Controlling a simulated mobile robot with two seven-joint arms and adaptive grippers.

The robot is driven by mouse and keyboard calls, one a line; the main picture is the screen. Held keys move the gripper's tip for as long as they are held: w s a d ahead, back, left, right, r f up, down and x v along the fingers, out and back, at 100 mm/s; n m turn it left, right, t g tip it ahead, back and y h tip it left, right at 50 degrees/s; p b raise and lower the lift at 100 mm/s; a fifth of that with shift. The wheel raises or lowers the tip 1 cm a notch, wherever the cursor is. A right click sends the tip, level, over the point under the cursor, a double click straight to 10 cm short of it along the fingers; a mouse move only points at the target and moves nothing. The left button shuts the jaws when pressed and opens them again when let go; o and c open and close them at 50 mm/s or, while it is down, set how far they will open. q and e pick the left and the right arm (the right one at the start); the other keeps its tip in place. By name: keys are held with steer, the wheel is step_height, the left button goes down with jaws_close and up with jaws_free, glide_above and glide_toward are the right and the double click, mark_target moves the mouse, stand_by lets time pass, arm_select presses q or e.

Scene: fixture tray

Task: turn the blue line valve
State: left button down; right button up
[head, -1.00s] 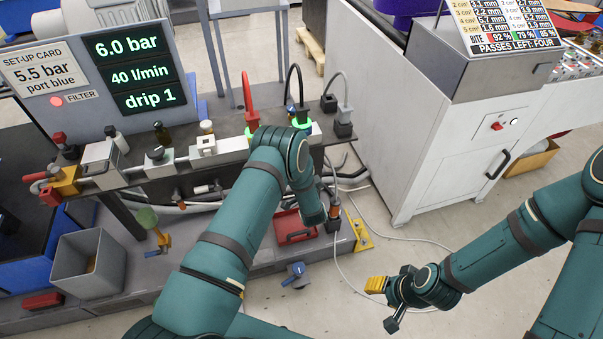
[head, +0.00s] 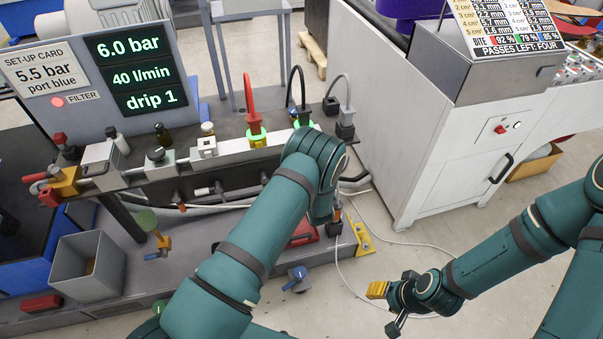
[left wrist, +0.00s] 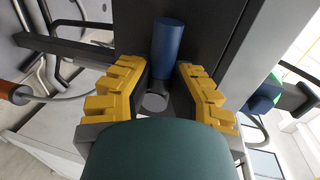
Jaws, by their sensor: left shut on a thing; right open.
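In the left wrist view, a blue cylinder (left wrist: 168,45) like a handle lies between the tips of my left gripper's yellow fingers (left wrist: 163,75). The gripper is shut on it. A grey round part (left wrist: 155,102) shows between the fingers, closer to the palm. In the head view, my left arm hides its own gripper and what it holds. My right gripper (head: 377,289) is open and empty, over the floor at right.
A set-up panel (head: 95,75) reads 6.0 bar, 40 l/min and drip 1. The valve rail holds a red hose (head: 249,100), a black hose (head: 296,82) and a grey hose (head: 346,100). A grey bin (head: 88,265) stands at left. A white cabinet (head: 430,150) stands at right.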

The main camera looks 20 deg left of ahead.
arm_select(q)
steer(key=shift+w+a+r, duration=0.1)
steer(key=shift+a+r, duration=0.05)
steer(key=shift+r, duration=0.05)
steer(key=c, duration=0.8)
jaws_free()
steer(key=shift+c, duration=0.2)
steer(key=shift+f, duration=0.1)
steer(key=v, duration=1.2)
steer(key=shift+f, duration=0.1)
